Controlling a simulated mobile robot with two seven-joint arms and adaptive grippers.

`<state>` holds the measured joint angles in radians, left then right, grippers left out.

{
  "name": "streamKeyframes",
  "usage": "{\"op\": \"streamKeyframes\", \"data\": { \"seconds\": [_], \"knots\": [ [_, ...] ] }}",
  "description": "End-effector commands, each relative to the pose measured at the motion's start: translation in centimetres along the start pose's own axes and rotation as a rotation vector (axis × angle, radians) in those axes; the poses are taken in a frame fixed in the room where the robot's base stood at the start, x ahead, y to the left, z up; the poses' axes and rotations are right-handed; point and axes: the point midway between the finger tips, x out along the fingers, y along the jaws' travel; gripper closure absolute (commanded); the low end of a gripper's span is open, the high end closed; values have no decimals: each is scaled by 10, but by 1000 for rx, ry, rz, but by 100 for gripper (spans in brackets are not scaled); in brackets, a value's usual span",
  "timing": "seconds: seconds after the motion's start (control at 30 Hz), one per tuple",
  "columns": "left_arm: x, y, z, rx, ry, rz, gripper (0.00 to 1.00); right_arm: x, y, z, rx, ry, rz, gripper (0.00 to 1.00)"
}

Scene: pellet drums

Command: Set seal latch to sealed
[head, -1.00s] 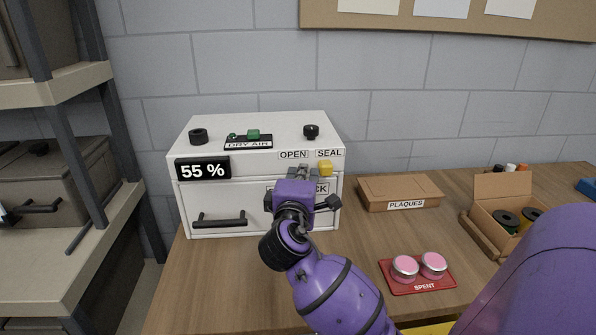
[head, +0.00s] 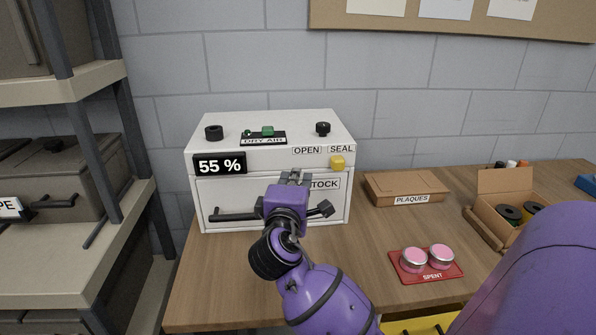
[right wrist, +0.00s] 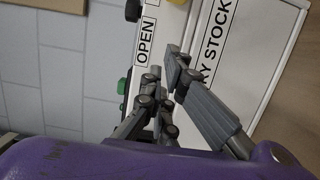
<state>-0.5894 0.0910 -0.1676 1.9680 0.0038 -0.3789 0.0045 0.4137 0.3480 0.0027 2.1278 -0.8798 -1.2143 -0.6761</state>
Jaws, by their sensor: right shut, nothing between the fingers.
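The seal latch is a small yellow block (head: 337,161) on the front of the white dry-air cabinet (head: 270,157). It sits at the right, just under the SEAL label (head: 341,149) and to the right of the OPEN label (head: 306,150). My right gripper (head: 295,177) is shut and empty in front of the cabinet, left of the latch and lower than it, apart from it. In the right wrist view its grey fingers (right wrist: 170,75) point towards the cabinet front by the OPEN label (right wrist: 145,40). My left gripper is not in view.
The cabinet's drawer has a black handle (head: 233,215), and its label is partly hidden by my gripper. A 55 % display (head: 220,164) is at upper left. A plaques box (head: 405,187), a red spent tray (head: 408,278) and an open carton (head: 480,228) stand to the right.

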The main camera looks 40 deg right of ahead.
Motion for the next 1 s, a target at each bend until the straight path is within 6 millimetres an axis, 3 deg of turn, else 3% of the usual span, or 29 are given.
{"op": "streamKeyframes", "data": {
  "seconds": [0.1, 0.3, 1.0],
  "knots": [
    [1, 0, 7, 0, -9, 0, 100, -26, -4, 1, -1, 0, -4, 100],
    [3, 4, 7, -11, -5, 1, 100, -53, -2, 0, -1, -1, -2, 100],
    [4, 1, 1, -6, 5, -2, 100, -60, 0, 1, -1, -2, 0, 100]
  ]
}}
